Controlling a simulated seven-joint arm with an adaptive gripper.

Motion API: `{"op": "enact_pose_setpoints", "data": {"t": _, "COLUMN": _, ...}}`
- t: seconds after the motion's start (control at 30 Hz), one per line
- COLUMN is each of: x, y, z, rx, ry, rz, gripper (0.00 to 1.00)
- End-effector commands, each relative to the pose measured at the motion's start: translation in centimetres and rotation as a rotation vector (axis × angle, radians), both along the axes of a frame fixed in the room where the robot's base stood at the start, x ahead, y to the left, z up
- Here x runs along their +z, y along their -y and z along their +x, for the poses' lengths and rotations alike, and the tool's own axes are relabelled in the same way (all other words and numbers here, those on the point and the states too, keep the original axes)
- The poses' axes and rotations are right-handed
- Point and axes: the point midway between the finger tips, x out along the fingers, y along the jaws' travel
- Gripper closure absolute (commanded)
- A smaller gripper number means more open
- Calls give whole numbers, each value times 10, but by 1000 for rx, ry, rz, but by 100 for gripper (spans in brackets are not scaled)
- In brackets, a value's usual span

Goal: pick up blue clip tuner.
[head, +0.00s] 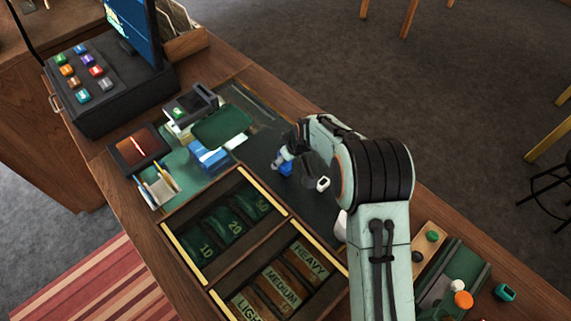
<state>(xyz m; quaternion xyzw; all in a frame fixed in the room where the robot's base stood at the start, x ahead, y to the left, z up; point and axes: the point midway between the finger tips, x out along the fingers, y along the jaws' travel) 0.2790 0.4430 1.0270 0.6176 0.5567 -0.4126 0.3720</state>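A small blue object (286,169), apparently the blue clip tuner, lies on the dark mat in the middle of the counter. My gripper (281,161) is low over the mat, right at the blue object, and covers part of it. My arm reaches in from the lower right and its wrist hides most of the gripper. The fingers are too small and covered to tell whether they are open or shut, or whether they touch the blue object. A small white clip-like item (323,183) with a dark face lies just to the right.
Left of the gripper stand a blue-and-white box (209,156), a green tray (221,127) and a card reader (190,104). In front are sunken compartments (239,243) marked with numbers and string weights. A cash register (92,89) stands at the far left. A teal item (505,292) lies at the right.

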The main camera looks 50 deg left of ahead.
Motion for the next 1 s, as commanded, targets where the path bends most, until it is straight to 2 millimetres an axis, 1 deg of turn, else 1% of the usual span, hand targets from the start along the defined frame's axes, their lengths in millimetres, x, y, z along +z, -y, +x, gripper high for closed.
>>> {"op": "enact_pose_setpoints", "data": {"t": 0.1, "x": -6, "y": -2, "z": 0, "rx": 0, "ry": 0, "rz": -1, "gripper": 48}}
{"op": "enact_pose_setpoints", "data": {"t": 0.33, "x": -7, "y": -2, "z": 0, "rx": -1, "ry": 0, "rz": 0, "gripper": 48}}
{"op": "enact_pose_setpoints", "data": {"t": 0.37, "x": -7, "y": -2, "z": 0, "rx": -1, "ry": 0, "rz": 0, "gripper": 57}}
{"op": "enact_pose_setpoints", "data": {"t": 0.4, "x": -7, "y": -2, "z": 0, "rx": -1, "ry": 0, "rz": 0, "gripper": 70}}
{"op": "enact_pose_setpoints", "data": {"t": 0.47, "x": -6, "y": -2, "z": 0, "rx": -1, "ry": 0, "rz": 0, "gripper": 88}}
{"op": "enact_pose_setpoints", "data": {"t": 0.5, "x": -6, "y": -2, "z": 0, "rx": -1, "ry": 0, "rz": 0, "gripper": 100}}
{"op": "enact_pose_setpoints", "data": {"t": 0.87, "x": -6, "y": -2, "z": 0, "rx": -1, "ry": 0, "rz": -1, "gripper": 100}}
{"op": "enact_pose_setpoints", "data": {"t": 1.0, "x": 2, "y": -3, "z": 1, "rx": -1, "ry": 1, "rz": 1, "gripper": 100}}
